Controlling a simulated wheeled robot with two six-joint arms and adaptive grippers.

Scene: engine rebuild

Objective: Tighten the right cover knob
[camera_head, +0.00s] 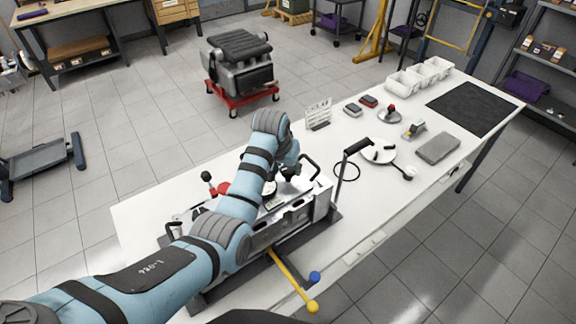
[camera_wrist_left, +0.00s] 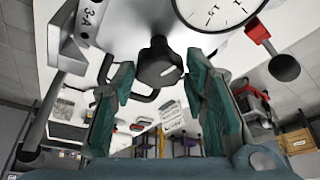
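A black lobed knob (camera_wrist_left: 160,64) stands up from a pale cover surface in the left wrist view. It sits between the two teal fingers of my left gripper (camera_wrist_left: 157,82), with a visible gap on each side. The gripper is open around or just short of it; the exact depth is unclear. In the head view my left gripper (camera_head: 287,172) points down over the right part of the engine block (camera_head: 290,222). There the arm largely hides the knob and the top of the block. My right gripper is in neither view.
A round dial gauge (camera_wrist_left: 216,10) and a red lever (camera_wrist_left: 258,31) lie close by. A black handle (camera_head: 356,147) stands right of the block, and a yellow bar (camera_head: 290,275) juts out in front. A white disc (camera_head: 379,156) and small parts lie further right on the bench.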

